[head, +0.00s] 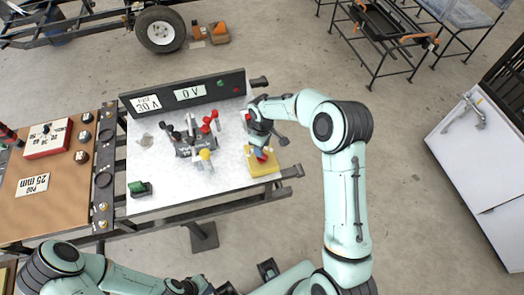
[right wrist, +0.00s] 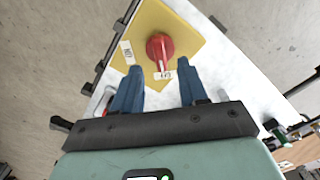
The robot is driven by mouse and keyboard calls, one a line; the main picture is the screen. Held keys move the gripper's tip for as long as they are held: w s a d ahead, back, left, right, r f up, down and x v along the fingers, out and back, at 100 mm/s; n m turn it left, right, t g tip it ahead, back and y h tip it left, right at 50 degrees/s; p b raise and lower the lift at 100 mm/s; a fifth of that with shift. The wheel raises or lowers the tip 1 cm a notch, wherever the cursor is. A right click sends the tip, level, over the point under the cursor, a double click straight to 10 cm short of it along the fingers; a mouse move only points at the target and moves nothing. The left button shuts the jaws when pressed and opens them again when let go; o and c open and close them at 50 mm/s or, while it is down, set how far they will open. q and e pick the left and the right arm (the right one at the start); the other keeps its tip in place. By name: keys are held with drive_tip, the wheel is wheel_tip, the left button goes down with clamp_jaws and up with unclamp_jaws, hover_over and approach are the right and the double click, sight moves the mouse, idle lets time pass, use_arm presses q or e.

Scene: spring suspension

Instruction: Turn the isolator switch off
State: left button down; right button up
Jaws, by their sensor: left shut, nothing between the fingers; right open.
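The isolator switch is a red rotary knob (right wrist: 160,46) on a yellow plate (right wrist: 190,28). A pale mark on the knob points toward a small white label at the plate's near edge; another label sits at the plate's left. In the head view the yellow plate (head: 263,169) is at the right end of the white bench top, with the knob partly hidden by my right gripper (head: 262,150). My right gripper shows in the wrist view (right wrist: 158,76) with blue fingers open, the knob just beyond the fingertips and apart from them. My left gripper (head: 198,288) is shut and empty at the bottom edge.
A brown board (head: 50,200) with a red-edged dial box lies left.

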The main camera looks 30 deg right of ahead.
wheel_tip(320, 180, up, 9)
drive_tip(key=shift+f, duration=0.15)
idle(0.6)
